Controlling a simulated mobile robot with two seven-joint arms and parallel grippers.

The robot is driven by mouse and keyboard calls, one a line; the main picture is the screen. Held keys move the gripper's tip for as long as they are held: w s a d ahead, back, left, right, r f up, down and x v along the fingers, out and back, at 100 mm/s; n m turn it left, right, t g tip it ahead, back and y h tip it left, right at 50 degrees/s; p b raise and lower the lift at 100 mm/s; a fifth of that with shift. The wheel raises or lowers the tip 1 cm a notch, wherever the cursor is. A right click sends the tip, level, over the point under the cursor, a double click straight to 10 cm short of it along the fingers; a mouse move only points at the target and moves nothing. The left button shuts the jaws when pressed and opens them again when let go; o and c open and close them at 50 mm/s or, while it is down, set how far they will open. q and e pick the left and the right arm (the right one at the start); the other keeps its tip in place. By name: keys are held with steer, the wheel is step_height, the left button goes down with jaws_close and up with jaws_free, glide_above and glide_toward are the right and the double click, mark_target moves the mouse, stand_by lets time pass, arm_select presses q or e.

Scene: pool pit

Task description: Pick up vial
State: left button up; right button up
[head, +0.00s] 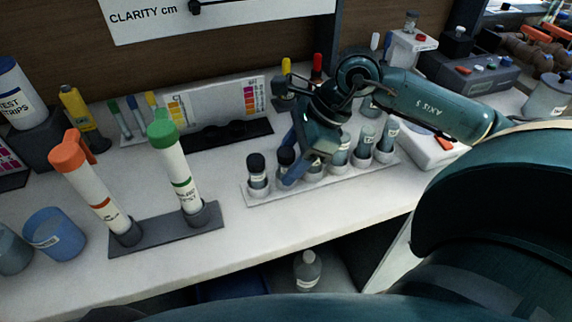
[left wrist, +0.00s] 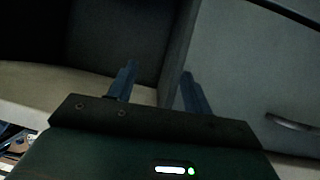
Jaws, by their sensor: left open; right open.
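Several small capped vials stand in a row in a white rack (head: 318,184) on the counter. The leftmost vial (head: 257,172) and the one beside it, a second vial (head: 286,157), have black caps. Vials farther right (head: 364,143) look grey-green, and some are partly hidden by my right gripper. My right gripper (head: 291,176) is open, pointing down over the left half of the rack, with its blue fingers close around the second vial; contact cannot be told. My left gripper (left wrist: 158,76) shows only in the left wrist view, open and empty, facing dim cabinet-like surfaces.
Two tall tubes, one orange-capped (head: 92,182) and one green-capped (head: 174,168), lean in a dark stand (head: 165,236) left of the rack. A blue cup (head: 54,232) is at far left. A bottle (head: 307,270) sits below the counter. Bare counter (head: 270,222) lies before the rack.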

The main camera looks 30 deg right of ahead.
steer(key=c, duration=1)
steer(key=shift+c, duration=0.2)
step_height(320, 180, up, 10)
stand_by(0.4)
